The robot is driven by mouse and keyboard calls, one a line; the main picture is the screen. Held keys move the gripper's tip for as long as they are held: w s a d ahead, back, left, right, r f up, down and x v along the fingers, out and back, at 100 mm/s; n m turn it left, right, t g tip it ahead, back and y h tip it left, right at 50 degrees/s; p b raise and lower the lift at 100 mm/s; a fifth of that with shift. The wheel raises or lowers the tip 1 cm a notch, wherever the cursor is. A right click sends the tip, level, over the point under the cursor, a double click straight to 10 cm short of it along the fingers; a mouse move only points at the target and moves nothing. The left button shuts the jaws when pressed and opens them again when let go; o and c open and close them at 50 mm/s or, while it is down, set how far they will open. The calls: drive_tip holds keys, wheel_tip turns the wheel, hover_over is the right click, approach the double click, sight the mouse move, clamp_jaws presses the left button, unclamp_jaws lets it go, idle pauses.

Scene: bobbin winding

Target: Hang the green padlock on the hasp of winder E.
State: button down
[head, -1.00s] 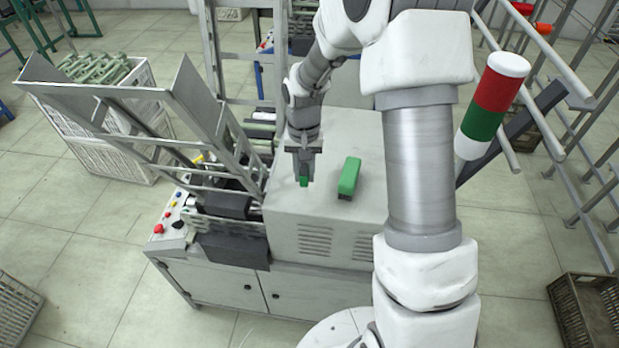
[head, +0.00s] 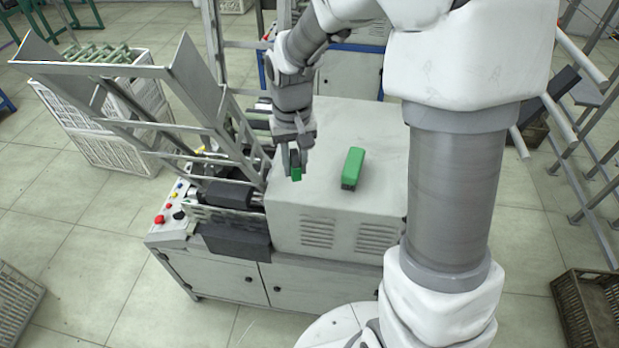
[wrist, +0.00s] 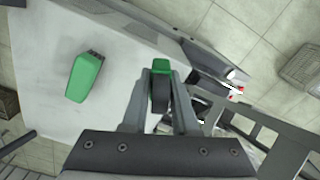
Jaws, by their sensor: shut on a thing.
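The green padlock (wrist: 161,66) is in my gripper; in the wrist view its green end sticks out beyond a dark part between the fingers. In the head view it is a small green piece (head: 297,174) below the fingertips. My gripper (head: 294,160) is shut on it, above the left part of the grey housing top (head: 325,210) of a winding machine. Whether the padlock touches the housing, I cannot tell. My gripper also shows in the wrist view (wrist: 160,88). I cannot make out a hasp or a letter E on the machine.
A green block with a dark end (head: 352,168) lies on the housing, right of my gripper. A slanted metal frame (head: 185,95) rises at the left, above a control panel (head: 172,212) with coloured buttons. White crates (head: 110,125) stand behind it. Grey crates stand on the floor.

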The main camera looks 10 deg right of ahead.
drive_tip(key=d+n, duration=0.8)
drive_tip(key=d, duration=0.1)
drive_tip(key=w+d+n, duration=0.1)
drive_tip(key=d+n, duration=0.3)
drive_tip(key=shift+w+d+r+b, duration=0.1)
drive_tip(key=shift+d+b, duration=0.2)
drive_tip(key=shift+d, duration=0.05)
drive_tip(key=shift+d+n, duration=0.75)
drive_tip(key=shift+n, duration=0.05)
drive_tip(key=p, duration=0.2)
hover_over(312, 180)
wheel_tip(312, 180, down, 7)
drive_tip(key=shift+f, duration=2)
drive_tip(key=shift+f, duration=0.1)
drive_tip(key=shift+f, duration=0.15)
drive_tip(key=c, duration=0.7)
unclamp_jaws()
drive_tip(key=shift+r, duration=0.2)
